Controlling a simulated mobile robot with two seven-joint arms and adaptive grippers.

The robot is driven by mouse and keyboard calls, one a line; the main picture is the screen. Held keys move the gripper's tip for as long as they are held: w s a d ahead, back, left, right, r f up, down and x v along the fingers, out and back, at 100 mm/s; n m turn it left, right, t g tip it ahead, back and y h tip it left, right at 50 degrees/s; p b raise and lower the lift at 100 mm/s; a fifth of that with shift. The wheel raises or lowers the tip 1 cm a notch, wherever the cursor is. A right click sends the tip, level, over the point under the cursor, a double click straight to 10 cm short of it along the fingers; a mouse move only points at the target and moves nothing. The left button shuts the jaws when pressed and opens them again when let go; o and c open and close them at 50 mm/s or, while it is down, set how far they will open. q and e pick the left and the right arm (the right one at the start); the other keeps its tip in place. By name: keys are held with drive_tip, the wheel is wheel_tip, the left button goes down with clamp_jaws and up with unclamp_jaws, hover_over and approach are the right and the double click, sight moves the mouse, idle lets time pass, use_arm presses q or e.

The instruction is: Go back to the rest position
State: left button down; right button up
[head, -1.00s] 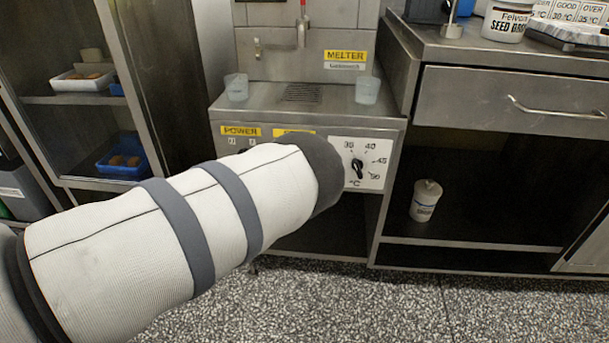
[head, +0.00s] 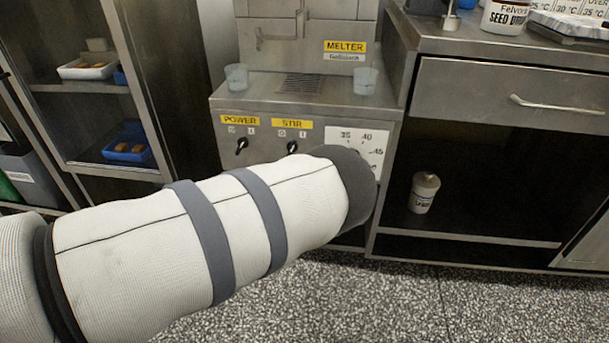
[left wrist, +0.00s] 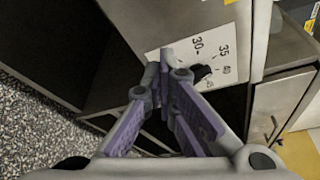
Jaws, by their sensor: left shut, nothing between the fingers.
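My left arm reaches in from the left in the head view, its white padded sleeve with grey bands covering the lower middle. My left gripper is hidden behind the sleeve's end there. In the left wrist view the left gripper (left wrist: 166,62) is shut and empty, its fingertips together in front of the melter's white temperature dial plate (left wrist: 213,55). I cannot tell whether the tips touch the dial knob (left wrist: 201,73). The melter (head: 300,98) stands ahead with its POWER knob (head: 242,145) and STIR knob (head: 292,146) showing. My right gripper is not in view.
Two clear cups (head: 237,77) and (head: 365,80) stand on the melter's top. A steel bench (head: 500,90) with a drawer is at the right, a white tub (head: 424,193) on its lower shelf. A rack with trays (head: 90,68) is at the left. Speckled floor (head: 400,300) is clear.

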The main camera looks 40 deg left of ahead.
use_arm(q)
drive_tip(key=shift+s+d, duration=0.15)
drive_tip(key=shift+s, duration=0.5)
